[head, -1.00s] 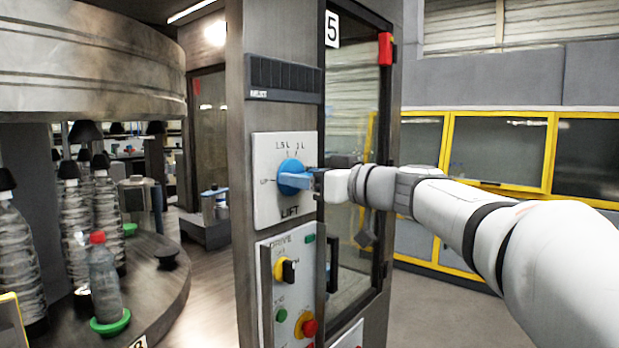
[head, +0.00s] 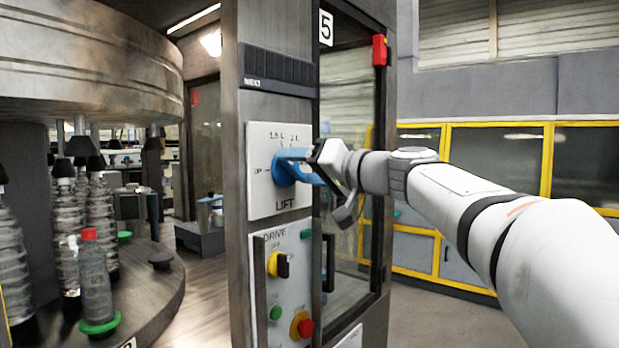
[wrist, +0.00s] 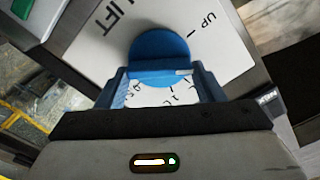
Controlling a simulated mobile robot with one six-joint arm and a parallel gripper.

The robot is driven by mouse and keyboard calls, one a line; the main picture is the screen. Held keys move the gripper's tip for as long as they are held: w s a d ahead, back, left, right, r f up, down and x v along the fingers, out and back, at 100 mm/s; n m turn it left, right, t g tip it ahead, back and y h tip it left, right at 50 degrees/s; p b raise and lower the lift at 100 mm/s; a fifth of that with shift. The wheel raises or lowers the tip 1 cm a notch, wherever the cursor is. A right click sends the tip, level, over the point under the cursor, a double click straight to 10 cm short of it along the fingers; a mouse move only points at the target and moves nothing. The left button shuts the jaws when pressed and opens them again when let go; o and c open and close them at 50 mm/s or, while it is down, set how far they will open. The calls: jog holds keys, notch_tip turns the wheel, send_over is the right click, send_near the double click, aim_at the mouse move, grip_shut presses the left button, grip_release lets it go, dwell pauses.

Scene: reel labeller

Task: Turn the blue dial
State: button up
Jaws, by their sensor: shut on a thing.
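The blue dial (head: 284,167) sits on the white LIFT plate (head: 262,207) on the grey column, with marks around it including UP and 2 L. My gripper (head: 308,167) reaches the dial from the right, its blue fingers shut on the dial's handle bar. In the wrist view the dial (wrist: 160,46) shows between the two fingers of my gripper (wrist: 168,84), with its bar across the gap. The pointer's exact mark is hard to read.
Below is the DRIVE panel (head: 266,243) with a black and yellow switch, green buttons and a red knob (head: 304,327). A glass door (head: 345,120) stands to the right. Bottles (head: 97,285) stand on the round table at left.

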jog(key=shift+s+a+f+m+p, duration=0.1)
jog(key=shift+m+p, duration=1.9)
jog(key=shift+m, duration=4.6)
jog(key=shift+a+f+m+p, duration=0.1)
jog(key=shift+m+p, duration=1.9)
jog(key=shift+m, duration=4.6)
jog(key=o, duration=0.8)
jog(key=shift+a+f, duration=0.1)
jog(key=shift+f, duration=0.05)
jog(key=shift+o, duration=0.8)
jog(key=shift+f, duration=0.1)
